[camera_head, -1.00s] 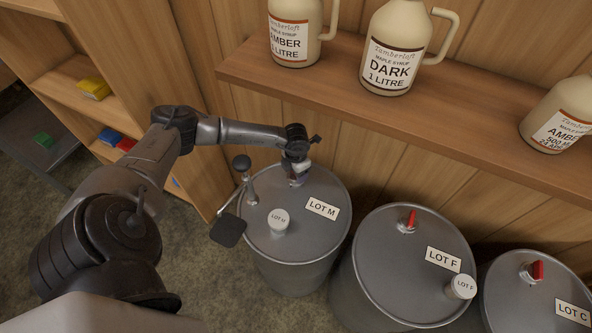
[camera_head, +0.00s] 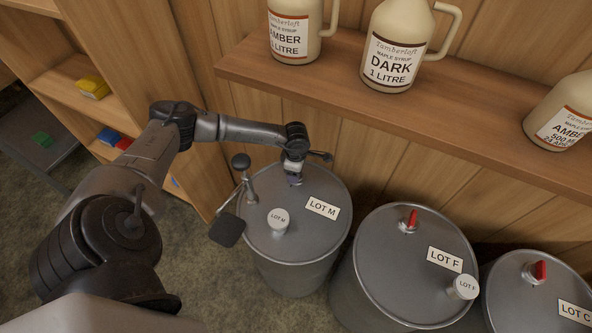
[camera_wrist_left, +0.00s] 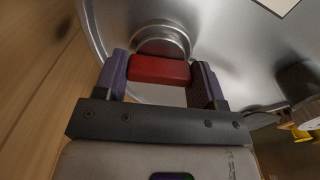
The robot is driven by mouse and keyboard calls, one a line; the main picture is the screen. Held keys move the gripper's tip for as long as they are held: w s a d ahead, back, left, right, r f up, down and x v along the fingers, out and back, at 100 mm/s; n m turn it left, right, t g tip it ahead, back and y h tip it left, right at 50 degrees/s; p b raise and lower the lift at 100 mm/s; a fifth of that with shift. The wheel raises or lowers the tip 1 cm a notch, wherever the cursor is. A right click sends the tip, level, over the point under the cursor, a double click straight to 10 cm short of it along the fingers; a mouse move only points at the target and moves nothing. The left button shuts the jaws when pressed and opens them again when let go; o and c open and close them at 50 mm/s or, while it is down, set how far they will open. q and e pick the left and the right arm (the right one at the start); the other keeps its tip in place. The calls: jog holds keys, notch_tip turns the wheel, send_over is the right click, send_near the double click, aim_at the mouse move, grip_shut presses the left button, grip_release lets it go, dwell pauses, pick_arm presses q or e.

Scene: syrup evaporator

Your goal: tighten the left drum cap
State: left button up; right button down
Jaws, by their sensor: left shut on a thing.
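The left drum (camera_head: 262,236), labelled LOT M, stands below the shelf. Its cap is at the back of the lid. My left gripper (camera_head: 294,181) reaches down onto it and hides it in the head view. In the left wrist view my left gripper (camera_wrist_left: 160,80) has its two fingers on either side of the cap's red handle (camera_wrist_left: 160,69), shut on it. The handle sits against a round metal collar (camera_wrist_left: 160,40) on the lid. My right gripper is not in view.
A white LOT M knob (camera_head: 279,218) and a dark-knobbed lever (camera_head: 241,162) are on the same lid. Drums LOT F (camera_head: 380,262) and LOT C (camera_head: 515,290) stand to the right. A wooden shelf (camera_head: 400,110) with jugs overhangs behind.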

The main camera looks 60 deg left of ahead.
pick_arm(q)
jog(key=shift+m, duration=0.9)
jog(key=o, duration=0.9)
jog(key=shift+r, duration=0.1)
jog(key=shift+r+p, duration=1.3)
jog(key=shift+r, duration=5.55)
